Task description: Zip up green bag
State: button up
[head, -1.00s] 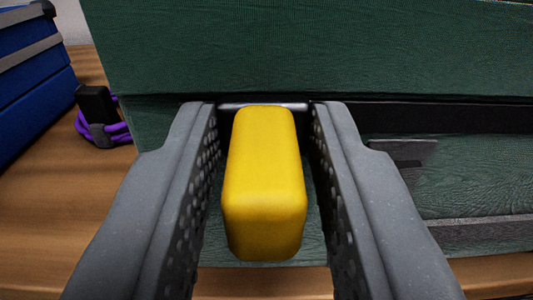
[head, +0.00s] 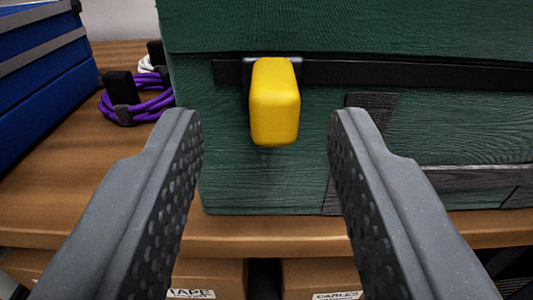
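The green bag (head: 262,185) stands on the wooden shelf, its front facing me. A dark zipper track (head: 420,75) runs across its front below the upper flap. A yellow zipper pull (head: 274,102) sticks out toward me near the left end of the track. My gripper (head: 266,120) is open wide and empty, with one finger to each side of the yellow pull and clear space between. The fingers do not touch the pull. The right end of the track is out of view.
A blue bag (head: 40,85) stands at the left. A coiled purple cable (head: 150,98) with a black plug lies between it and the green bag, with a white cable (head: 146,64) behind. Below the wooden shelf (head: 70,200) are labelled boxes (head: 320,280).

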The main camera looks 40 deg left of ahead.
jog(key=p+v, duration=0.1)
jog(key=v, duration=0.8)
